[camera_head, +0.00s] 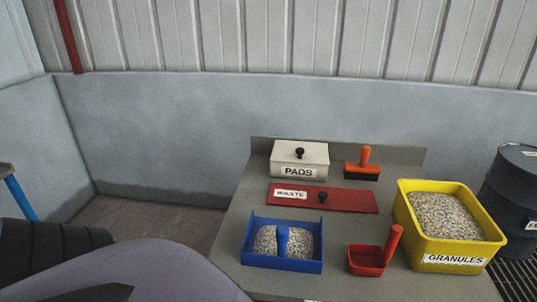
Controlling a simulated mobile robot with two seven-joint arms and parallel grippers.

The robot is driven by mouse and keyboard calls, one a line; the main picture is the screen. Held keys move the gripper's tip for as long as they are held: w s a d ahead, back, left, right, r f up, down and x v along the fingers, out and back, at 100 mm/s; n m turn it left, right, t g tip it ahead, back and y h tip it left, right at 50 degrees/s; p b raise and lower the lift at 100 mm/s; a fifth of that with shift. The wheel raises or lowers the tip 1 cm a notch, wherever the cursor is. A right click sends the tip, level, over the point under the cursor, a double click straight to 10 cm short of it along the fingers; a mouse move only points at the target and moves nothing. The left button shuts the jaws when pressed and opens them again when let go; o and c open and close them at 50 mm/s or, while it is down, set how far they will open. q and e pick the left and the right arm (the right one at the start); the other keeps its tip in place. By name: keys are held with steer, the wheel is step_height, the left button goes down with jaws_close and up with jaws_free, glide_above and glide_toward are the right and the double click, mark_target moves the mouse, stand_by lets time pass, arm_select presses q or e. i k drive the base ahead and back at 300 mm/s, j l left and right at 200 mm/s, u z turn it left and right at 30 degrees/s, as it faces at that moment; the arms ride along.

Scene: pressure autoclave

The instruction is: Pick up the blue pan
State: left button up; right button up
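The blue pan (283,264) sits on the grey bench in the lower middle of the head view. It is a shallow box with raised walls. Pale speckled granules lie in it on both sides of an upright blue piece (283,239) in its middle, which could be a handle. Neither gripper is in view. A rounded grey part at the lower left looks like one of my own links, well to the left of the pan.
On the bench (235,270) are a red scoop (367,261), a yellow GRANULES tub (460,262), a red WASTE lid (350,201), a white PADS box (299,160) and an orange-handled tool (364,163). A dark drum (513,200) stands at the right.

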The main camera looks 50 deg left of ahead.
mark_target(285, 226)
steer(key=u, duration=1.4)
